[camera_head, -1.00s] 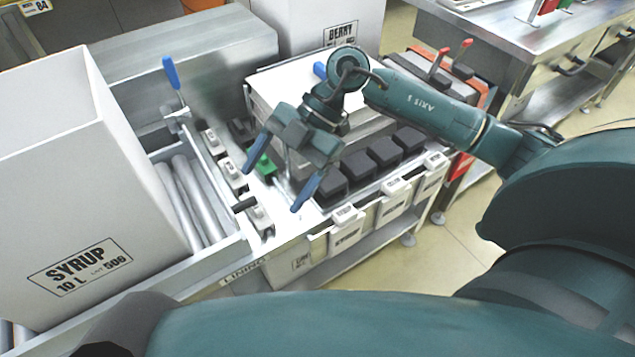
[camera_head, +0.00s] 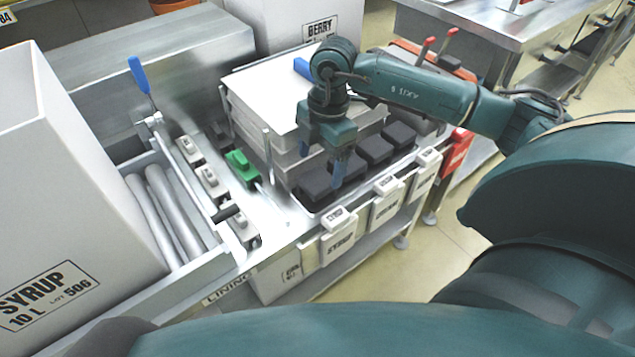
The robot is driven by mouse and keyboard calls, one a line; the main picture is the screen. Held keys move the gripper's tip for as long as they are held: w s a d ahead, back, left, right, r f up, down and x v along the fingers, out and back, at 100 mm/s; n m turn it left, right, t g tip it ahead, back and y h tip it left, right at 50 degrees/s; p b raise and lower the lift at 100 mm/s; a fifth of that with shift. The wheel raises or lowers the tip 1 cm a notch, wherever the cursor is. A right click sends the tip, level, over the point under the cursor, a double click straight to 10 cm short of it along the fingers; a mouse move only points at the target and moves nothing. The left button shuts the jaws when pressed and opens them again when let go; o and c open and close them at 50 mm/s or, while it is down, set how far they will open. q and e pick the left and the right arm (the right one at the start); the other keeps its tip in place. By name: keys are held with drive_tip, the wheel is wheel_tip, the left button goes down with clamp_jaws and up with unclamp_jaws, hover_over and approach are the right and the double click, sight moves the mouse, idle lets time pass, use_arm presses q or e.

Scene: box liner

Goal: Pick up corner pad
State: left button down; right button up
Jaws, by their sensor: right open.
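The corner pads look like the black blocks in a row along the front of the steel bench. The nearest black pad (camera_head: 313,187) is at the left end, with more black pads (camera_head: 374,148) to its right. My right gripper (camera_head: 322,166) points down over the left end of the row, its blue fingers apart. One finger overlaps the pads in the picture; whether it touches one cannot be told. No pad is seen held. The gripper body hides part of the row. My left gripper is not in view.
A stack of white sheets (camera_head: 268,97) stands behind the pads. A green block (camera_head: 241,165) and several grey clamps (camera_head: 211,182) lie to the left. A large SYRUP box (camera_head: 62,190) fills the left side. White labelled bins (camera_head: 338,243) hang along the front.

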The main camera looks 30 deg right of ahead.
sight(318, 179)
drive_tip(key=f, duration=0.5)
drive_tip(key=shift+a, duration=0.3)
drive_tip(key=shift+r, duration=0.1)
drive_tip(key=c, duration=1.1)
